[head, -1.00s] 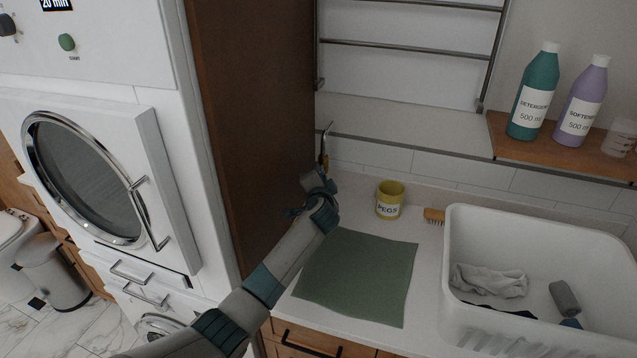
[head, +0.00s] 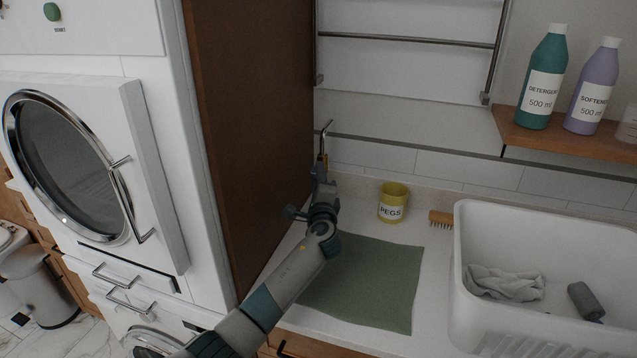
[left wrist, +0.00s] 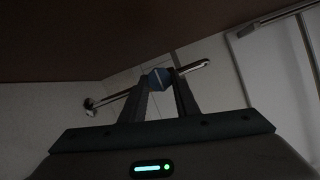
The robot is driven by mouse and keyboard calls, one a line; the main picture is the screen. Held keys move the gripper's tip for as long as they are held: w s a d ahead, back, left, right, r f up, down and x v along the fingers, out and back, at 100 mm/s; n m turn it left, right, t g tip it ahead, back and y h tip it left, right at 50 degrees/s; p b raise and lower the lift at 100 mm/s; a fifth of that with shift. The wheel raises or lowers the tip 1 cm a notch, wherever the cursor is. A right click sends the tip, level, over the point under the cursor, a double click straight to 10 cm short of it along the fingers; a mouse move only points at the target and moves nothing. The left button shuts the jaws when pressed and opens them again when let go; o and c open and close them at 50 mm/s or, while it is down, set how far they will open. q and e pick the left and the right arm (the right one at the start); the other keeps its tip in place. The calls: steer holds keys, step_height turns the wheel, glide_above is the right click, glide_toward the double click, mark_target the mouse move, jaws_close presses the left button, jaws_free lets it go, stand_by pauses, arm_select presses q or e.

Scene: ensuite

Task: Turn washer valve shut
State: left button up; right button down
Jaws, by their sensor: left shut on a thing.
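The washer valve shows in the left wrist view as a blue handle (left wrist: 160,78) on a thin metal pipe. In the head view the pipe's metal upper end (head: 325,133) rises against the wall, beside the tall brown panel. My left gripper (head: 321,172) reaches to it from below over the counter. In the left wrist view the two fingers of my left gripper (left wrist: 162,90) are closed on the blue handle. The far side of the handle is hidden. My right gripper is in neither view.
The brown panel (head: 250,130) stands close on the left of my arm. A yellow pegs cup (head: 393,203), a brush (head: 440,218) and a white basin (head: 480,215) are on the right. A green mat (head: 375,285) lies on the counter. A rail runs along the wall above.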

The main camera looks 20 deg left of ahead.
arm_select(q)
steer(key=shift+f, duration=0.15)
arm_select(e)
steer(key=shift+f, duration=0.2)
arm_select(q)
steer(key=o, duration=1)
steer(key=shift+o, duration=0.2)
steer(key=shift+s, duration=0.2)
steer(key=b+v, duration=0.3)
steer(key=v, duration=1.4)
steer(key=shift+f, duration=0.15)
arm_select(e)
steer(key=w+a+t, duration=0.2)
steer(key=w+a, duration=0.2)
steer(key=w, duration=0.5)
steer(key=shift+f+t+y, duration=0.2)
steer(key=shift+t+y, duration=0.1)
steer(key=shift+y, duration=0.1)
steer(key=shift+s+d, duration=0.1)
